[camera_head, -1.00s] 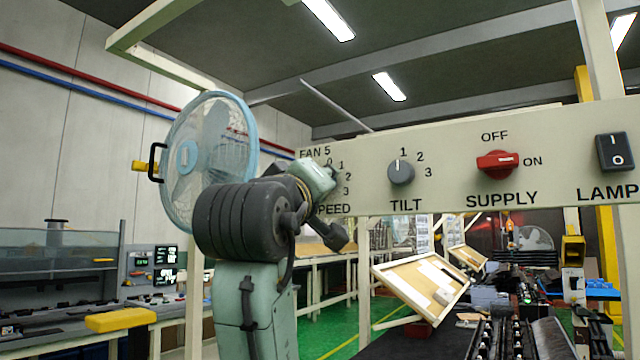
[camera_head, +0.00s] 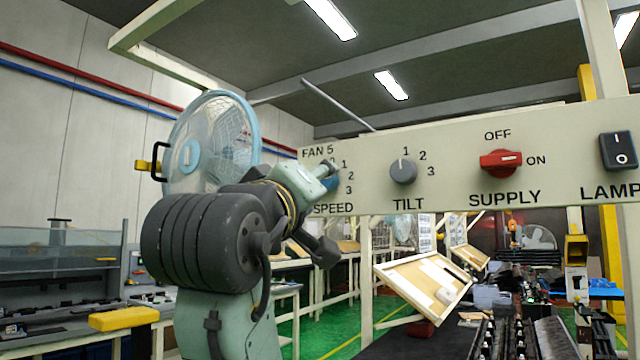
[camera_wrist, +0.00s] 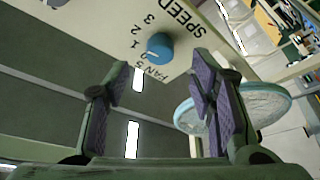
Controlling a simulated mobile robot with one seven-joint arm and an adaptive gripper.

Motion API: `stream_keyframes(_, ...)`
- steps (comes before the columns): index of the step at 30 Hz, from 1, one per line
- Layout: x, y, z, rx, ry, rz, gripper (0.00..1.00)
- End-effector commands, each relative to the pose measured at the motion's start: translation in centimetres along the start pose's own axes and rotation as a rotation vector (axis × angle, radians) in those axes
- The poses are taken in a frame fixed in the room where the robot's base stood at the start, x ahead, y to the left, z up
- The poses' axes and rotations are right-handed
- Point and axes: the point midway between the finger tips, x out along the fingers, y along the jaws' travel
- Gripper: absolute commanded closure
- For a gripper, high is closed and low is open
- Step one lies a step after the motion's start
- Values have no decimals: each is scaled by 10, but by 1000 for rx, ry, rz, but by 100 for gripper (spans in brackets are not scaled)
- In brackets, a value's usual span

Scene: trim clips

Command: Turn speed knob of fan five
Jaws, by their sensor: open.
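The blue speed knob (camera_wrist: 160,46) of fan five sits on the beige control panel, beside the numbers 1, 2, 3 and the word SPEED. In the head view the knob (camera_head: 332,182) shows only partly behind my wrist. My gripper (camera_wrist: 160,80) is open and empty, its two purple-padded fingers apart on either side below the knob in the wrist view. The knob lies beyond the fingertips, and I see no contact. The fan (camera_head: 212,140), with a light blue rim, stands behind my arm at the left.
A tilted framed board (camera_head: 424,283) stands below. Free space lies in front of the panel.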

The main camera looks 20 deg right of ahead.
Motion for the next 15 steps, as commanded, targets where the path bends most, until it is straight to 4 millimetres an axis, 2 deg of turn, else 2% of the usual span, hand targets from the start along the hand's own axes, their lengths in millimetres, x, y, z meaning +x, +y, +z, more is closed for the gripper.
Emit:
stream_keyframes(1,-12,0,-1,1,5,1,50)
stream_keyframes(6,-43,1,-1,1,4,2,50)
stream_keyframes(10,-57,0,-1,0,3,1,50)
stream_keyframes(15,-63,0,0,0,1,0,50)
